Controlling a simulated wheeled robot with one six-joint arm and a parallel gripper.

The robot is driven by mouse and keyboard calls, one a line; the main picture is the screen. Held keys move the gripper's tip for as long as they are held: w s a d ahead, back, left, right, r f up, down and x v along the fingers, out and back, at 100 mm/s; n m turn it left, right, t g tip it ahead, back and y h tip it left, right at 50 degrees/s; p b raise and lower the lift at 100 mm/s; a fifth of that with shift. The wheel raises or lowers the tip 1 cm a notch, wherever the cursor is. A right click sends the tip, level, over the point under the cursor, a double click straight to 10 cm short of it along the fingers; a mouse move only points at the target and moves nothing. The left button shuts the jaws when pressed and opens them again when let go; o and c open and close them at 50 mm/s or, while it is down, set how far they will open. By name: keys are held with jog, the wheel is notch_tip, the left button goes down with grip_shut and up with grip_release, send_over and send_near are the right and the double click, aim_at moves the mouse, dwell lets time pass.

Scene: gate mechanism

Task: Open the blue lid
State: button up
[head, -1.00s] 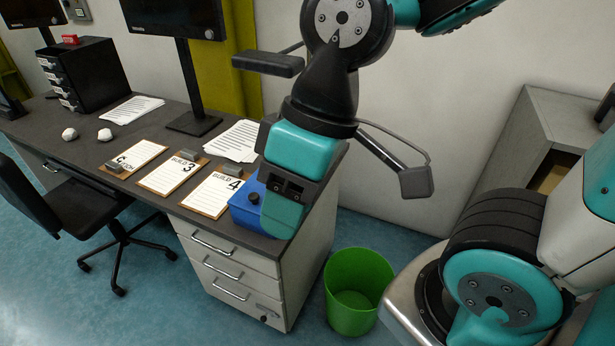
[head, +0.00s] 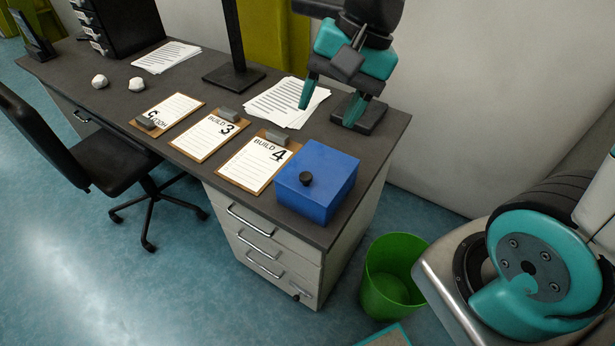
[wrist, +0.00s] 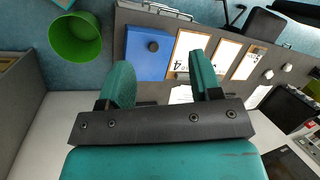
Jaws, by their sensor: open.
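A blue box with a flat blue lid (head: 325,166) sits at the near right end of the dark desk. A round black knob (head: 306,179) stands on the lid, toward its front left. The lid lies flat and looks closed. In the wrist view the blue lid (wrist: 146,55) is just beyond my fingers, with the black knob (wrist: 153,46) upward. My gripper (head: 330,105) is open and empty, above the desk behind the box. In the wrist view its two teal fingers (wrist: 163,80) are spread apart.
Clipboards (head: 257,163) lie left of the box, with paper sheets (head: 283,102) behind them. A dark flat base (head: 359,115) stands below my gripper. A green bin (head: 392,276) is on the floor right of the desk. A black chair (head: 90,150) stands at the left.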

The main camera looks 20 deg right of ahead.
jog(key=w+d+f+m+b, duration=0.4)
jog(key=w+d+f+m, duration=0.5)
jog(key=m, duration=0.5)
send_near(306, 175)
jog(key=b+x, duration=0.1)
jog(key=x, duration=0.8)
jog(key=shift+s, duration=0.1)
